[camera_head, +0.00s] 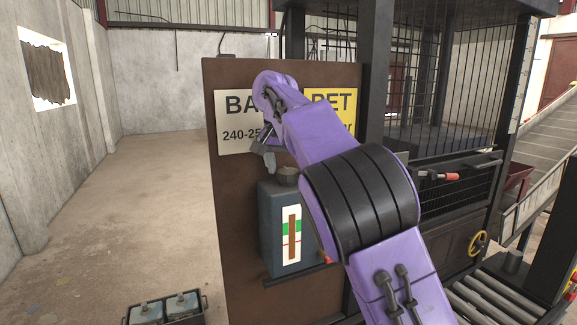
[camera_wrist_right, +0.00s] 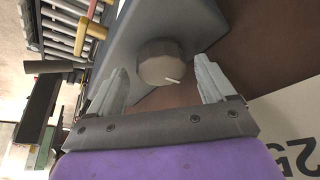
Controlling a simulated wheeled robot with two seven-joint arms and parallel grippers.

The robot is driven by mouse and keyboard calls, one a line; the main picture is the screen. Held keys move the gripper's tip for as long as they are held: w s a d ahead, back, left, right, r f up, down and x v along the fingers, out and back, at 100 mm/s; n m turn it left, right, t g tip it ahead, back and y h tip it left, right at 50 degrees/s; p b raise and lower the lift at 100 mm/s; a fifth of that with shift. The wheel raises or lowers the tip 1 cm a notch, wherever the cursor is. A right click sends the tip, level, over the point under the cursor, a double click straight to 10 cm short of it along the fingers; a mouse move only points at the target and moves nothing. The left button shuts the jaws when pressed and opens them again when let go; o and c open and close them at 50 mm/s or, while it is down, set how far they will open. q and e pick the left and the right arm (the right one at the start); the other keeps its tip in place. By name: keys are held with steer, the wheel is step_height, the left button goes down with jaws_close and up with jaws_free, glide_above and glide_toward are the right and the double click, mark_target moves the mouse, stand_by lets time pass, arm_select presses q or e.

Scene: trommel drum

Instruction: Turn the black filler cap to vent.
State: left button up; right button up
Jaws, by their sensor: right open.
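The black filler cap (camera_head: 287,175) sits on top of a dark grey box (camera_head: 268,235) fixed to a brown panel. In the right wrist view the cap (camera_wrist_right: 160,62) looks round, many-sided and grey-brown, with a white mark pointing right and slightly down in the picture. My right gripper (camera_head: 267,153) is just above and left of the cap in the head view. In the wrist view its two fingers (camera_wrist_right: 160,82) are open, one towards each side of the cap, with gaps showing. Any vent marking is not visible. My left gripper is out of view.
The box has a gauge (camera_head: 292,236) with green, white and brown bands. The brown panel (camera_head: 235,200) carries white and yellow signs. A barred black cage (camera_head: 450,80) stands to the right. A crate (camera_head: 165,307) lies on the floor, and open floor extends left.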

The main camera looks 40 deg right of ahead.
steer(key=shift+d+f, duration=0.1)
steer(key=shift+d, duration=0.1)
steer(key=c, duration=0.4)
steer(key=shift+w, duration=0.15)
steer(key=c, duration=0.5)
steer(key=shift+a, duration=0.1)
steer(key=shift+c, duration=0.8)
